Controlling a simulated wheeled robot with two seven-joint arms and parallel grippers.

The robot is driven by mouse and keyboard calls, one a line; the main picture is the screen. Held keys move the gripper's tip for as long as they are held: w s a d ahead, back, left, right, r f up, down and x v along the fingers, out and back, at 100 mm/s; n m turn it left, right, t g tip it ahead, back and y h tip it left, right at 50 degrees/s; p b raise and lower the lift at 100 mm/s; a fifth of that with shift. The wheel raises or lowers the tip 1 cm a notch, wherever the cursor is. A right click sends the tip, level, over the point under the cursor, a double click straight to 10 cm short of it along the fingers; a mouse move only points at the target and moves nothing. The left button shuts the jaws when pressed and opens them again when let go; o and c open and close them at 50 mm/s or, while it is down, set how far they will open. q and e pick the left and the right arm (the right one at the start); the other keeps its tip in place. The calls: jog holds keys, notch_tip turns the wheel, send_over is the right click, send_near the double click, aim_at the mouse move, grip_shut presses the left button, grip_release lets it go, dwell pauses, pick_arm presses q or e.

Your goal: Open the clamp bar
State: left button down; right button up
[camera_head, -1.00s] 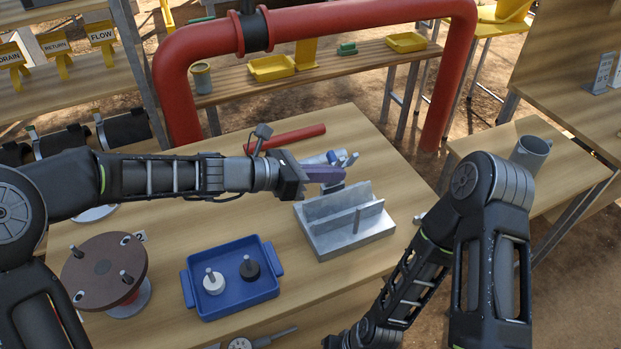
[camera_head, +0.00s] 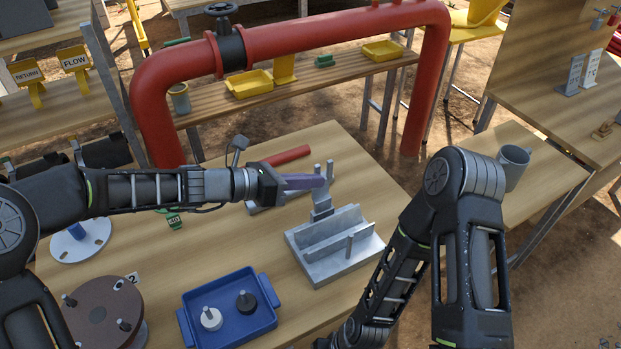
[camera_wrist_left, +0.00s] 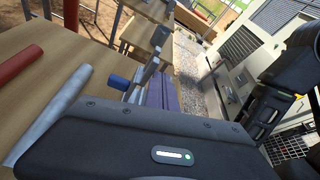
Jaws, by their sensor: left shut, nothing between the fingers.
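The grey metal clamp fixture (camera_head: 335,262) stands on the wooden table, with a ridged base and a short pin. At its back the grey clamp bar (camera_head: 322,200) stands roughly upright, with two prongs at its top. My left gripper (camera_head: 318,182) reaches in from the left, its purple fingers closed and empty beside the prongs. I cannot tell whether they touch the bar. In the left wrist view the purple fingers (camera_wrist_left: 160,92) are partly hidden by the gripper body, close to a grey bar and a blue knob (camera_wrist_left: 118,82). My right gripper is out of view.
A blue tray (camera_head: 228,327) with two pegged pieces and a brown round flange (camera_head: 103,312) stand in front. A red pipe (camera_head: 330,33) arches behind the table. A grey mug (camera_head: 514,165) stands at right.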

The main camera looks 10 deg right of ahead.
pick_arm(q)
jog(key=shift+a, duration=0.1)
jog(key=b+v, duration=0.1)
jog(key=v, duration=0.6)
jog(key=shift+a+b, duration=0.3)
jog(key=shift+s, duration=0.2)
